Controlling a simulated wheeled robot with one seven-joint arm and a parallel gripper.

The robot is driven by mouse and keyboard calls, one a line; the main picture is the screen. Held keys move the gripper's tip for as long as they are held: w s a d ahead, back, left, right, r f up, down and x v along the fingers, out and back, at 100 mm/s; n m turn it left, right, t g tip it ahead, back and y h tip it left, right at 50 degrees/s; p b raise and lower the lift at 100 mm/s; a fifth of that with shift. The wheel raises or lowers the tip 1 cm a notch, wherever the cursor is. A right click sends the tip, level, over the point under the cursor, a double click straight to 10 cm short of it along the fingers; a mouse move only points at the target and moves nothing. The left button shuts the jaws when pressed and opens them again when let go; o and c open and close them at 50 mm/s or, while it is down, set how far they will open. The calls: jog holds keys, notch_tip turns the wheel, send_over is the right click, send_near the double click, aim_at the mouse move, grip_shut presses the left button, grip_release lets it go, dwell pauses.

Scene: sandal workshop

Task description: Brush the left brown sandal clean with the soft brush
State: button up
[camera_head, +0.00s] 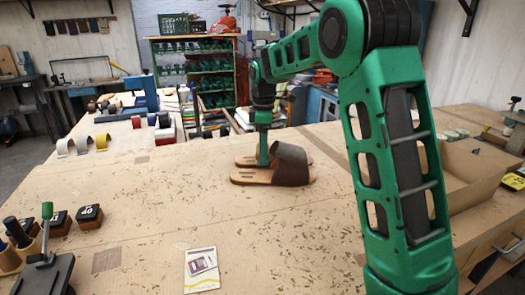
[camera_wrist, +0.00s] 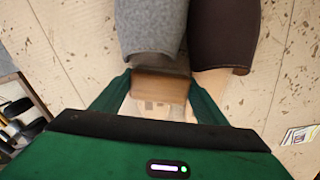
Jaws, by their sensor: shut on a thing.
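Two sandals lie side by side on the bench. The near one, the brown sandal (camera_head: 290,165), has a dark brown strap and tan sole; it also shows in the wrist view (camera_wrist: 226,35). The far sandal (camera_head: 244,160) is mostly hidden behind it; in the wrist view its strap (camera_wrist: 152,25) looks grey. My gripper (camera_head: 263,160) points down behind the brown sandal's strap. In the wrist view its fingers are shut on a wooden block (camera_wrist: 160,85), seemingly the soft brush, close to the end of the grey strap. Its bristles are hidden, so I cannot tell if they touch.
Dark specks lie scattered over the bench (camera_head: 140,205). A printed card (camera_head: 202,270) lies in front, with stamp blocks (camera_head: 89,217) and a hand press (camera_head: 45,255) at left. An open cardboard box (camera_head: 470,180) stands at right.

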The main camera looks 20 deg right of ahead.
jog(key=shift+w, duration=0.1)
dwell(0.3)
jog(key=shift+w+d, duration=0.25)
jog(key=shift+w, duration=0.95)
jog(key=shift+s, duration=0.15)
jog(key=shift+s+a+f, duration=0.1)
jog(key=shift+s+a, duration=0.05)
jog(key=shift+s, duration=0.45)
jog(key=shift+s+a, duration=0.1)
jog(key=shift+s, duration=0.5)
jog(key=shift+w, duration=0.15)
jog(key=shift+w+d, duration=0.15)
jog(key=shift+w, duration=0.45)
jog(key=shift+w+d, duration=0.15)
jog(key=shift+w, duration=0.45)
jog(key=shift+s, duration=0.15)
